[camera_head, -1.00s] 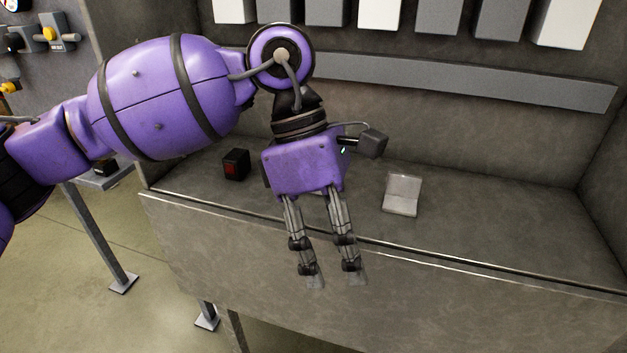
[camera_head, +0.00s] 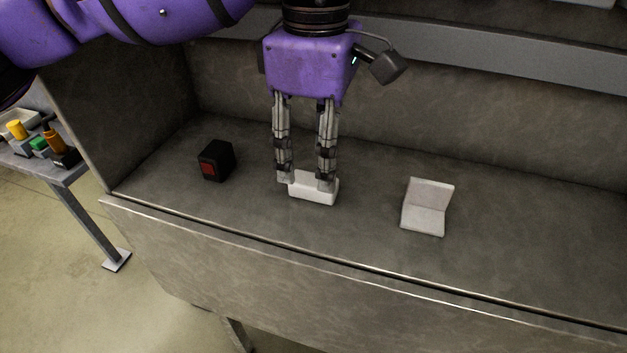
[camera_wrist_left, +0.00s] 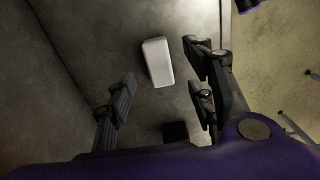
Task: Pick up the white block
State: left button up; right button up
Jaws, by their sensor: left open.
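The white block (camera_head: 313,189) lies on the grey bench surface in the head view. My left gripper (camera_head: 305,183) points down over it, fingers open, with the fingertips in front of part of the block's upper side. In the left wrist view the white block (camera_wrist_left: 157,62) lies on the surface beyond the open fingers (camera_wrist_left: 165,100), apart from them and a little left of the middle between them. Whether the fingertips touch the block cannot be told. My right gripper is in neither view.
A black cube with a red face (camera_head: 215,160) stands left of the block. A pale, bent, L-shaped piece (camera_head: 427,206) lies to the right. The bench has a raised front edge (camera_head: 330,266) and a back wall. Bare surface lies between these things.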

aim_at(314, 180)
pick_arm(q)
notch_tip(314, 180, down, 5)
jog(key=shift+w, duration=0.1)
grip_shut()
dwell(0.4)
jog(key=shift+r, duration=0.1)
